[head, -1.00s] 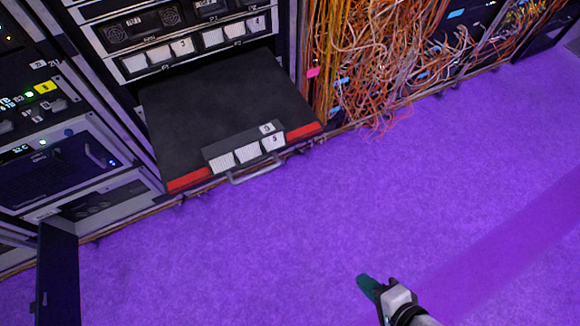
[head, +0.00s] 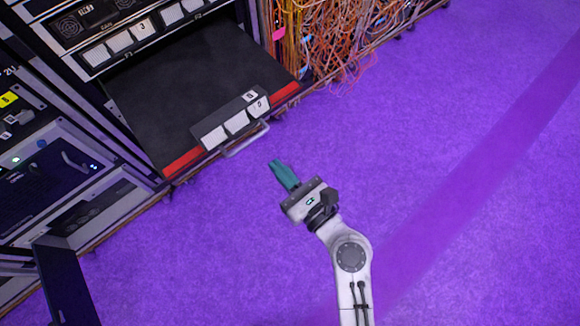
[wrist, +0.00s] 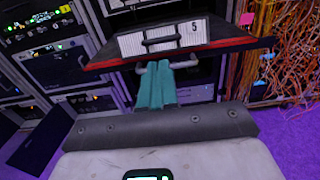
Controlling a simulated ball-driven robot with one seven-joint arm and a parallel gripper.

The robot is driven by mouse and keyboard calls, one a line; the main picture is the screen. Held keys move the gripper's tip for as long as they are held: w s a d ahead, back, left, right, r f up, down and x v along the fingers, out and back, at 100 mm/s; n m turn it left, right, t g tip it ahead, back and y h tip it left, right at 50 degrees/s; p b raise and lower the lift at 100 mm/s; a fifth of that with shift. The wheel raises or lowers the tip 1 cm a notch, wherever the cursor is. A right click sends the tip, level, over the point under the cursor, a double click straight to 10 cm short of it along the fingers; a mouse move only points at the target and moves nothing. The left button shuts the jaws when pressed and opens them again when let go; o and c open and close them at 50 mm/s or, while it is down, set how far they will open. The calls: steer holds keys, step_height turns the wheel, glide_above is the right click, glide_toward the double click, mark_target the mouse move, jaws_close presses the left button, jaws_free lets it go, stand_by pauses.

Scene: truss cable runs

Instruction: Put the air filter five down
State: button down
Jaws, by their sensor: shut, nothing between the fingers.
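The air filter five (head: 237,124), with white pleated panels, a dark frame and a tag marked 5, lies at the front edge of a pulled-out black shelf (head: 180,75). In the wrist view its pleated front (wrist: 175,40) with a dark handle faces me, above my fingers. My gripper (head: 277,167), with teal fingers, is shut and empty. It is in front of the shelf over the floor, apart from the filter. In the wrist view my fingers (wrist: 156,72) point toward the shelf's grey pull handle (wrist: 150,66) below the filter.
The shelf has red strips at its front corners. Orange cables (head: 345,45) hang to the right. Rack units (head: 45,160) stand at left, with a dark panel (head: 68,285) jutting out at lower left. The purple floor (head: 450,200) is clear at right.

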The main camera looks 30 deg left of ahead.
glide_toward(225, 108)
steer(key=shift+s+d+f, duration=0.2)
steer(key=shift+d+f, duration=0.1)
steer(key=shift+d, duration=0.3)
steer(key=x, duration=1)
steer(key=shift+w+a, duration=0.1)
steer(key=shift+a, duration=0.15)
steer(key=shift+d, duration=0.15)
